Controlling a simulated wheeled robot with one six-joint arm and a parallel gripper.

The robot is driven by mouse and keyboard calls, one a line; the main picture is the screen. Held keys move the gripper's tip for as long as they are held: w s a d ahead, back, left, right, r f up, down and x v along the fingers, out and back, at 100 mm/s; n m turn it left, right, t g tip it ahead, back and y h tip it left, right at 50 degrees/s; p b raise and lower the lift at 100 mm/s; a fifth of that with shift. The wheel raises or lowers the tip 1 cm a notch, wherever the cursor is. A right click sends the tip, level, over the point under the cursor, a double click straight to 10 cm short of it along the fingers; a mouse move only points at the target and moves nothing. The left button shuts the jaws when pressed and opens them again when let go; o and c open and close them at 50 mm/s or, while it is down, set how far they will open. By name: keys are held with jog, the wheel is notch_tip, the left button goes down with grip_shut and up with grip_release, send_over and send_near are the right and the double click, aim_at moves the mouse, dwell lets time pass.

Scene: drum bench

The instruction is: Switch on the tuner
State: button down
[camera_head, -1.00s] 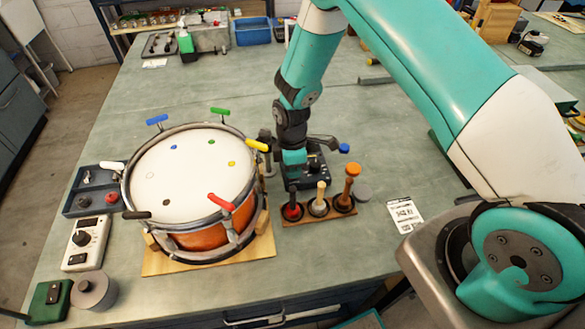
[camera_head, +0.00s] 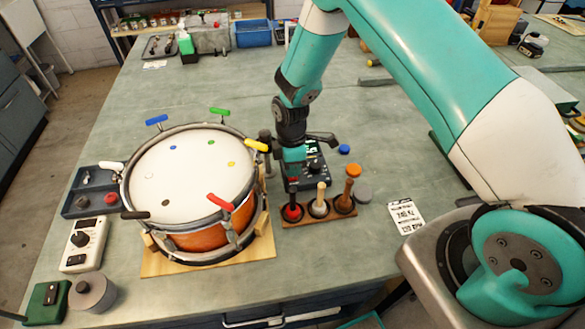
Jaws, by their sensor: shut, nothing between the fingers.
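A dark boxy device with a knob, which looks like the tuner (camera_head: 316,168), stands on the bench right of the drum, behind a small wooden stand. A small bright green patch, apparently its display, shows at its top edge. My gripper (camera_head: 292,172) points down at the device's left side and hides part of it. The fingers are shut and empty. I cannot tell whether they touch the device, and its switch is not clear.
The drum (camera_head: 190,180) with coloured handles stands close on the left. The wooden stand (camera_head: 320,214) holds upright tools just in front of the device. A pale box with a knob (camera_head: 83,243) lies far left. A printed card (camera_head: 405,217) lies right. The bench behind is mostly clear.

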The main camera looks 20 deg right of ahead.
aim_at(294, 180)
jog(key=shift+w+r, duration=0.25)
jog(key=shift+w, duration=0.2)
jog(key=r+p, duration=0.2)
jog(key=r, duration=0.1)
jog(key=s+r+p, duration=0.1)
jog(key=shift+a+r+p, duration=0.15)
jog(key=shift+r+p, duration=0.25)
notch_tip(294, 180, up, 9)
jog(key=s+b, duration=0.1)
jog(key=b, duration=0.3)
jog(key=shift+s+f, duration=0.15)
jog(key=shift+s, duration=0.1)
jog(key=s+a+r+m+y+b, duration=0.1)
jog(key=s+r+m, duration=0.3)
jog(key=s+r, duration=0.4)
jog(key=s+a+r+m+t+y+b, duration=0.1)
jog(key=s+a+r+m+y, duration=0.2)
jog(key=s+r, duration=0.6)
jog(key=s+m, duration=0.1)
jog(key=s, duration=0.4)
jog(key=shift+s+a+m+t, duration=0.15)
jog(key=shift+s+m+t, duration=0.15)
jog(key=shift+m, duration=0.1)
